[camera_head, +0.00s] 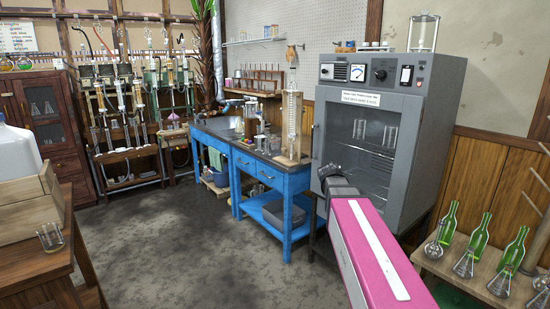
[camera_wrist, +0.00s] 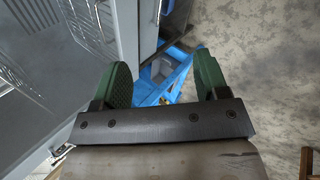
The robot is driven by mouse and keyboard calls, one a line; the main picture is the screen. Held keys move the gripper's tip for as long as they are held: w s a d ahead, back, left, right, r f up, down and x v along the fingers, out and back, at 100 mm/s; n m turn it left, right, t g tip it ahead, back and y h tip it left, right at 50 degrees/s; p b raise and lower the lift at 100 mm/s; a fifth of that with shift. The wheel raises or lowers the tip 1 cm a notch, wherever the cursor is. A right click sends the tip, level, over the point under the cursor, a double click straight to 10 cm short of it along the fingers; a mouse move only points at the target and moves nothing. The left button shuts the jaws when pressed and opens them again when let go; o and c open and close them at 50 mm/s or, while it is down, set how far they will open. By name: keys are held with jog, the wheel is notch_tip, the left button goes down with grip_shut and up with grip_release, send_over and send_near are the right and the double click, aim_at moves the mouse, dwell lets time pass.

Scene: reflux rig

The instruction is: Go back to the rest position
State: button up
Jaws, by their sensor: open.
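My gripper (camera_wrist: 161,88) shows in the wrist view with its two green fingers spread apart and nothing between them. Beyond the fingers are the blue workbench (camera_wrist: 172,72) and the grey floor. In the head view my pink arm reaches forward from the bottom right, in front of the grey oven cabinet (camera_head: 336,160); the gripper's fingers cannot be made out there. The oven cabinet (camera_wrist: 120,25) fills the left of the wrist view, close beside the left finger.
The blue bench (camera_head: 296,182) with glassware stands left of the cabinet. A wooden table (camera_head: 30,262) with a beaker (camera_head: 50,237) is at the left. A low shelf (camera_head: 475,285) with green bottles and flasks is at the right. The floor (camera_head: 190,250) between is clear.

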jog(key=s+a+f+m+g+y, duration=0.2)
jog(key=s+a+f+m, duration=0.2)
jog(key=s+f, duration=0.5)
jog(key=s+a+f+m+g+y, duration=0.3)
jog(key=s+a+f+m, duration=0.1)
jog(key=s+f+m, duration=0.3)
notch_tip(320, 180, down, 5)
jog(key=s, duration=0.2)
jog(key=shift+s+r, duration=0.15)
jog(key=shift+s, duration=0.2)
